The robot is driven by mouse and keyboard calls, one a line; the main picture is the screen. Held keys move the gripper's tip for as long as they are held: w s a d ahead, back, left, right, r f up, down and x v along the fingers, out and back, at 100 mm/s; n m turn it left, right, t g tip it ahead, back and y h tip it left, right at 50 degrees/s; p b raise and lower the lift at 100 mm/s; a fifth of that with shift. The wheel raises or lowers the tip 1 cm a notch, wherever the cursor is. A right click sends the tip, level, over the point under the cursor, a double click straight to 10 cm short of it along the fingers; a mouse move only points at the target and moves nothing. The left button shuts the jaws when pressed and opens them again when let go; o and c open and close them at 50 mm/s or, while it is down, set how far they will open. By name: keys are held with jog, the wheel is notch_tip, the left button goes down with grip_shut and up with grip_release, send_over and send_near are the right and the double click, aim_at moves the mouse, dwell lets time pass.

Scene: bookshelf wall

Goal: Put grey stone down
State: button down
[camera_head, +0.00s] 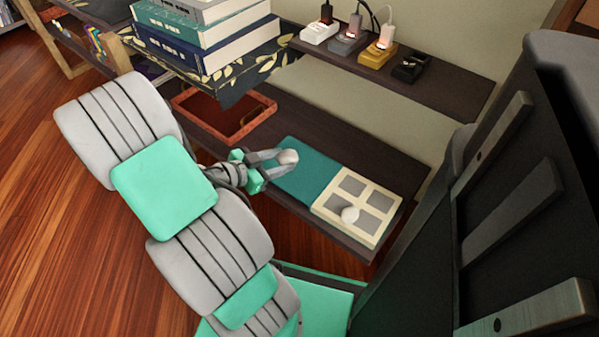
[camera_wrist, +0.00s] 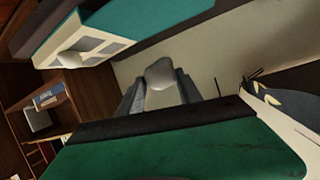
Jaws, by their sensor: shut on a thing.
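My gripper (camera_head: 272,163) is shut on a grey stone (camera_head: 288,157), a small rounded pale lump between its fingertips. In the wrist view the held stone (camera_wrist: 160,73) sits between the two grey fingers. In the head view it appears over the teal panel (camera_head: 302,168) of a board on the lower shelf; I cannot tell its exact height. Another pale round stone (camera_head: 350,214) rests on the cream part with grey squares (camera_head: 331,203), and it also shows in the wrist view (camera_wrist: 68,59).
A reddish-brown tray (camera_head: 181,106) lies on the lower shelf (camera_head: 346,141), left of the board. Stacked books (camera_head: 205,52) stand at upper left. An upper shelf (camera_head: 428,88) with several charger-like devices (camera_head: 379,53) overhangs behind. Bare shelf shows behind the board.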

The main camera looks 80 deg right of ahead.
jog(key=b, duration=0.3)
send_over(299, 173)
jog(key=f, duration=0.6)
jog(key=shift+w+a+f, duration=0.2)
jog(key=shift+a+f, duration=0.05)
jog(key=shift+f, duration=0.15)
jog(key=f+b, duration=0.1)
jog(key=f, duration=0.1)
jog(key=f+b, duration=0.1)
jog(key=f, duration=0.1)
jog(key=shift+s+d+b, duration=0.1)
jog(key=shift+d+b, duration=0.2)
jog(key=shift+r, duration=0.15)
jog(key=c, duration=0.8)
grip_release()
